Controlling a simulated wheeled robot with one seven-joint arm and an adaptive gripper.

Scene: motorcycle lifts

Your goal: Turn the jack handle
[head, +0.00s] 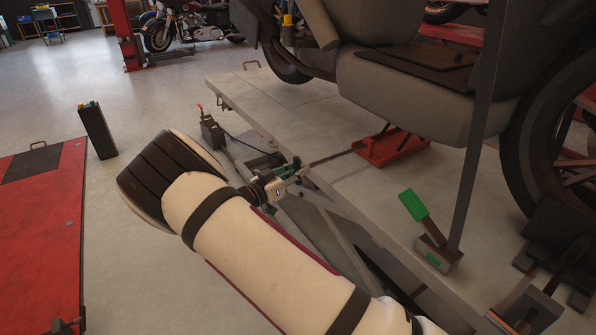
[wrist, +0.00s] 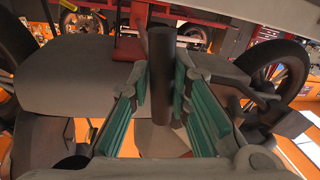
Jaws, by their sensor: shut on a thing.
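The red jack (head: 392,146) sits on the grey lift platform under the motorcycle's grey body. Its thin dark jack handle (head: 333,157) reaches left from the jack to the platform's near edge. My gripper (head: 290,180) is at the outer end of that handle, beside the platform edge, partly hidden by my cream arm. In the wrist view the green-padded fingers of my gripper (wrist: 162,88) stand on both sides of the dark round jack handle (wrist: 163,62) and are shut on it. The handle's tip is hidden in the head view.
The lift platform (head: 245,92) carries the motorcycle, with a large wheel (head: 520,120) at right. A green-handled clamp block (head: 432,240) and a dark upright bar stand near the platform edge. A dark pedal box (head: 211,131) and a black post (head: 97,130) stand left.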

